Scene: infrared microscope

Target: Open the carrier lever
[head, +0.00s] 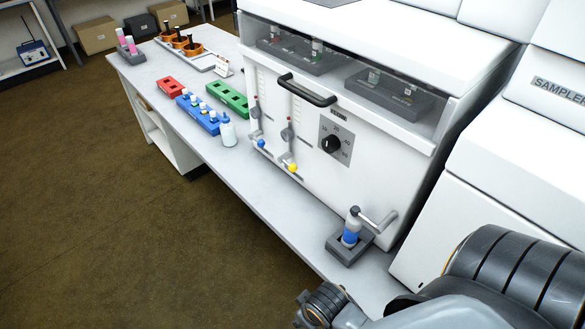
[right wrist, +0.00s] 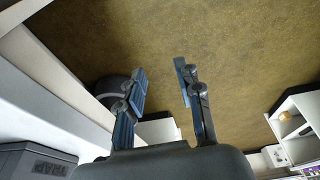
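The white instrument (head: 300,150) stands on the grey bench in the head view. Its front carries two small valves, one with a blue knob (head: 262,143) and one with a yellow knob (head: 292,168), beneath flow tubes. A metal arm (head: 374,222) juts from its lower right front beside a bottle. No label shows which part is the carrier lever. My right gripper (right wrist: 160,82) is open and empty in the right wrist view, its fingers apart over the floor. In the head view only part of my right arm shows. My left gripper is in no view.
A blue rack (head: 199,115), green rack (head: 228,99), red rack (head: 171,88) and white bottle (head: 228,132) are farther left. A dark handle (head: 307,90) crosses the instrument's upper front. The floor (head: 120,220) is clear.

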